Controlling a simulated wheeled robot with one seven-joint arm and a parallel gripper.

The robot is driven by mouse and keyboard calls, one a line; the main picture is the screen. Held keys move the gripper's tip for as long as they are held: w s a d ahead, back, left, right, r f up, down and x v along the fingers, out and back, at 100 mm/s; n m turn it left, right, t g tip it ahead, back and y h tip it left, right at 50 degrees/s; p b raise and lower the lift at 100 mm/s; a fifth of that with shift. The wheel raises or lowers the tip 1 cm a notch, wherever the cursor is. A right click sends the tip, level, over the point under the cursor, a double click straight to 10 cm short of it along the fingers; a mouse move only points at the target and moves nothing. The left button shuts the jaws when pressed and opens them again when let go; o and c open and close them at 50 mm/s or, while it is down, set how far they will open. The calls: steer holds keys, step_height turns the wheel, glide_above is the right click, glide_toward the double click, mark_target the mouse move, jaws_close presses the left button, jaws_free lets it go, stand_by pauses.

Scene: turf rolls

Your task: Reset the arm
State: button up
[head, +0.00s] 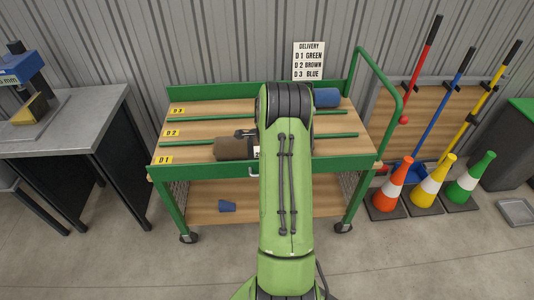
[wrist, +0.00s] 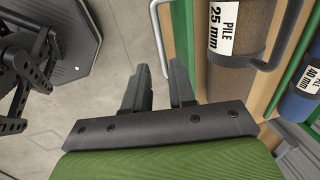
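A brown turf roll (head: 233,149) lies in the front lane D1 of the green-framed trolley (head: 215,170), its right end hidden behind my arm. It also shows in the wrist view (wrist: 238,75) with a "PILE 25 mm" label. A blue roll (head: 326,97) lies in the back lane D3, partly behind my arm; its "PILE 40 mm" label shows in the wrist view (wrist: 308,95). No green roll is in view. My gripper (wrist: 160,72) is open and empty, beside the trolley edge with floor beyond its fingers. My arm hides it in the head view.
A delivery sign (head: 308,61) gives D1 green, D2 brown, D3 blue. A small blue object (head: 227,206) lies on the lower shelf. A grey workbench (head: 65,130) stands left; cones (head: 433,180) and long-handled tools stand right.

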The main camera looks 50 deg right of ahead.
steer(key=shift+s+a+r, duration=0.1)
steer(key=shift+r, duration=0.5)
steer(key=w+a+r+n+t+p, duration=0.1)
steer(key=w+a+r+n+t, duration=0.1)
steer(key=a+r+n, duration=1.3)
steer(key=s+a+r+n, duration=0.3)
steer(key=s+a+r, duration=0.2)
steer(key=a+r, duration=0.65)
steer(key=s+a+n+t+y+p, duration=0.1)
steer(key=s+a+n+t, duration=0.1)
steer(key=s+a+n, duration=0.7)
steer(key=s+a, duration=0.1)
steer(key=s, duration=0.2)
steer(key=shift+s+a+f+n, duration=0.3)
steer(key=shift+a+f+n, duration=0.1)
